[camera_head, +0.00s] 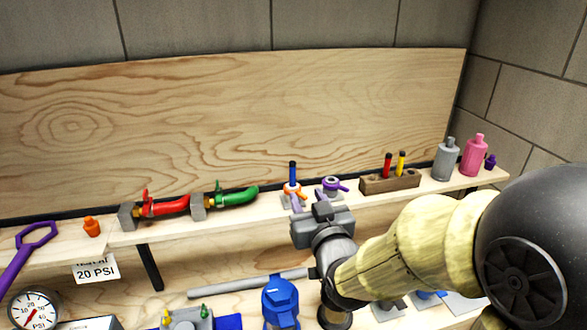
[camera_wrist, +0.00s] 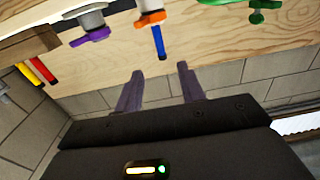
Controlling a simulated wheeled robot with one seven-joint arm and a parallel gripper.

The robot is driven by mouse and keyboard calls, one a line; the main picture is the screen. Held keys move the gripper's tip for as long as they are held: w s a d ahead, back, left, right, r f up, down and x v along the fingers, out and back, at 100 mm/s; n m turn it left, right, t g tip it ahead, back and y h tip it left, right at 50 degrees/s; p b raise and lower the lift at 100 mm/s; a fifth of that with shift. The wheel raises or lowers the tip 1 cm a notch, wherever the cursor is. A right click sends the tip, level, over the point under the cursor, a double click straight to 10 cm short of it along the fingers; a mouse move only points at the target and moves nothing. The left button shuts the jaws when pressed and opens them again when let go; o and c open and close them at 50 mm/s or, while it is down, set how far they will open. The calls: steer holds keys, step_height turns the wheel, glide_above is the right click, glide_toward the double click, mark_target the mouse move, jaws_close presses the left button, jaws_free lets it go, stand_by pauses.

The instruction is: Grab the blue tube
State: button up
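The blue tube (camera_head: 292,172) stands upright with a dark top in an orange-collared holder (camera_head: 292,188) on the shelf. In the wrist view, which looks upside down, the blue tube (camera_wrist: 158,42) points down from the orange collar (camera_wrist: 151,18). My gripper (camera_head: 309,201) is in front of the holder, slightly right of the tube. In the wrist view my gripper (camera_wrist: 160,70) has its two fingers spread apart with nothing between them. The tube appears beyond the fingertips, roughly centred between them, and apart from them.
A purple-collared holder (camera_head: 332,184) stands close to the right of the orange one. A wooden block (camera_head: 390,183) holds red and yellow tubes further right. Red (camera_head: 168,207) and green (camera_head: 238,196) pipes with valves lie left. The wooden back wall (camera_head: 250,130) rises behind.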

mark_target(293, 173)
steer(key=p+x, duration=0.1)
steer(key=p, duration=0.2)
steer(key=p+x, duration=0.1)
steer(key=p, duration=0.2)
steer(key=p+x, duration=0.1)
steer(key=p, duration=0.2)
steer(key=shift+r, duration=0.25)
steer(key=p, duration=0.3)
steer(key=shift+w+a+f, duration=0.1)
steer(key=shift+w, duration=0.15)
steer(key=p+x, duration=0.2)
steer(key=x, duration=0.3)
steer(key=shift+f+p, duration=0.2)
steer(key=shift+p, duration=0.1)
steer(key=shift+a, duration=0.1)
